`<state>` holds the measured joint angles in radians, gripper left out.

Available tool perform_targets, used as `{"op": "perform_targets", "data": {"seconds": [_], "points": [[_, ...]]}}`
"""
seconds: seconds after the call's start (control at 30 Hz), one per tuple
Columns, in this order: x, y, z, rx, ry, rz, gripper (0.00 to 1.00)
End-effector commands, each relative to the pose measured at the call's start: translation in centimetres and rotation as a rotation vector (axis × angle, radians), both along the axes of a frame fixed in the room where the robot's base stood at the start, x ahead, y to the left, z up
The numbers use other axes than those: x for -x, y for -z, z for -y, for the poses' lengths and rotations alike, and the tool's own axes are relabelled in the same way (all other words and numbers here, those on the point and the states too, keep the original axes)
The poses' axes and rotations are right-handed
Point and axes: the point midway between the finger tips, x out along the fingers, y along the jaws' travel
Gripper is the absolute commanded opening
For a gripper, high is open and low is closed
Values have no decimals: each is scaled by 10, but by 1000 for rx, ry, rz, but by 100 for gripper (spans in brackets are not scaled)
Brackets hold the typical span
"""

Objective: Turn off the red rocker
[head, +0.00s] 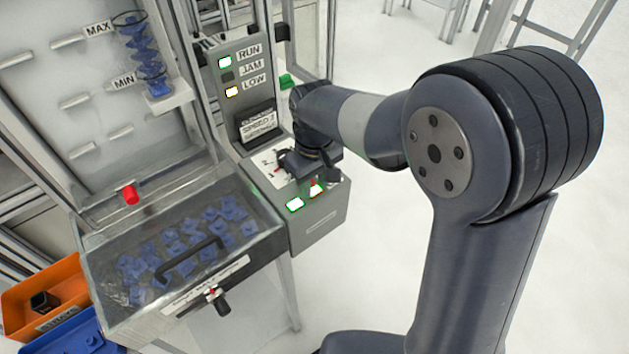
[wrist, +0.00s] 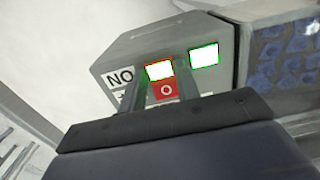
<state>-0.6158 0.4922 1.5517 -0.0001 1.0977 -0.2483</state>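The red rocker (wrist: 167,91) shows in the wrist view as a red face marked O with a bright white lit part above it. In the head view the red rocker (head: 316,187) is partly hidden by my gripper (head: 312,172). In the wrist view the two fingers of my gripper (wrist: 163,82) stand apart, one on each side of the red rocker, with nothing held between them. I cannot tell whether they touch the panel. A second lit rocker with a green edge (wrist: 204,55) sits beside the red one.
The control box (head: 320,215) carries a lamp column with RUN and LOW lit and JAM dark. A clear-lidded bin (head: 232,262) of blue parts with a black handle adjoins it on the left. Orange (head: 18,318) and blue boxes stand at lower left. Open floor lies right.

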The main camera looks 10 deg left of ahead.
Motion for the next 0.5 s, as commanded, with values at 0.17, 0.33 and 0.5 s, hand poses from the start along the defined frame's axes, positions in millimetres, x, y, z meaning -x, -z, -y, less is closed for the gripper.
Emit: {"op": "perform_targets", "data": {"seconds": [0.17, 0.33, 0.5], "points": [[0, 0, 0, 0, 0, 0, 16], [0, -1, 0, 1, 0, -1, 8], [-1, -5, -2, 34, -1, -31, 8]]}}
